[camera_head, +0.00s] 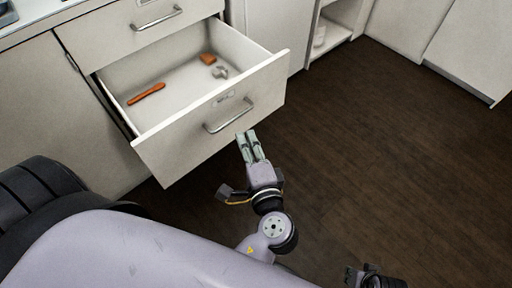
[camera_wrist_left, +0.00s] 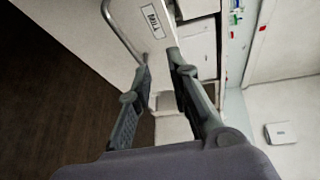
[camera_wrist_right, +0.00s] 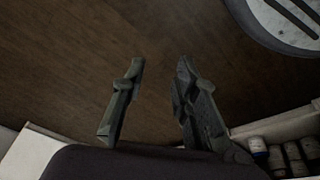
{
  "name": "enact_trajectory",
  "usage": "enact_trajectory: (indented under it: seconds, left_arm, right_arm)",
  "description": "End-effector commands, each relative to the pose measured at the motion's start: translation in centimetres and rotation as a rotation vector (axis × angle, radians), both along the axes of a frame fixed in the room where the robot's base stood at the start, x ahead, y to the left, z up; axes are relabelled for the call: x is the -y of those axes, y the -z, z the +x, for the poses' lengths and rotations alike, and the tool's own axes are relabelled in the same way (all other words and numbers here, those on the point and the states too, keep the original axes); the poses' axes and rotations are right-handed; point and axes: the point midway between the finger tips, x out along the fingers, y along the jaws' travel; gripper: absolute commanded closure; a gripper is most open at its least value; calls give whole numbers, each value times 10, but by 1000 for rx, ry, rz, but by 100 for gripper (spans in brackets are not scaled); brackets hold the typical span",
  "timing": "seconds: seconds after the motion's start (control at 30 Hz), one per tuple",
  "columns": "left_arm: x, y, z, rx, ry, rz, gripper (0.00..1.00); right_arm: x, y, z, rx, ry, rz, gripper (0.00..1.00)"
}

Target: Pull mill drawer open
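The mill drawer (camera_head: 180,135) is pulled well out of the cream cabinet. Its front bears a small label, readable as MILL in the left wrist view (camera_wrist_left: 153,20), and a curved metal handle (camera_head: 230,117). My left gripper (camera_head: 247,140) is open, just below the handle's right end. In the left wrist view its fingers (camera_wrist_left: 160,68) are apart, and the handle (camera_wrist_left: 118,30) lies beside them, not between them; contact is unclear. My right gripper (camera_wrist_right: 158,72) is open and empty above the floor; only part of it shows at the head view's bottom edge.
Inside the drawer lie an orange stick-like item (camera_head: 147,94), a small orange piece (camera_head: 208,58) and a pale metal item (camera_head: 220,72). A shut drawer (camera_head: 130,20) is above. Dark wooden floor (camera_head: 390,150) is clear to the right. A round grey object (camera_wrist_right: 285,22) shows in the right wrist view.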

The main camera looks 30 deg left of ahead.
Motion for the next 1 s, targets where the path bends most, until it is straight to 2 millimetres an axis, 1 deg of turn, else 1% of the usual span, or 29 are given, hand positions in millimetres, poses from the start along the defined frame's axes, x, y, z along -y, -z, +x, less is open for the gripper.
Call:
enact_trajectory:
  seconds: [0.03,0.2,0.47,0.53,0.7,1.0]
  left_arm:
    - [27,0,-6,-27,-66,-160,82]
    - [28,0,-7,-27,-67,-160,82]
    - [28,-1,-7,-28,-65,-159,82]
    - [28,-1,-7,-28,-65,-158,82]
    - [28,0,-7,-28,-65,-158,82]
    - [28,1,-7,-28,-65,-159,82]
  right_arm:
    - [-1,1,1,-1,1,1,73]
    - [-1,4,1,-4,1,0,73]
    - [-1,2,2,2,0,1,73]
    - [2,15,-5,-16,-1,-4,73]
    - [2,28,-8,-22,-3,-4,73]
    - [1,30,-7,-21,-3,-4,73]
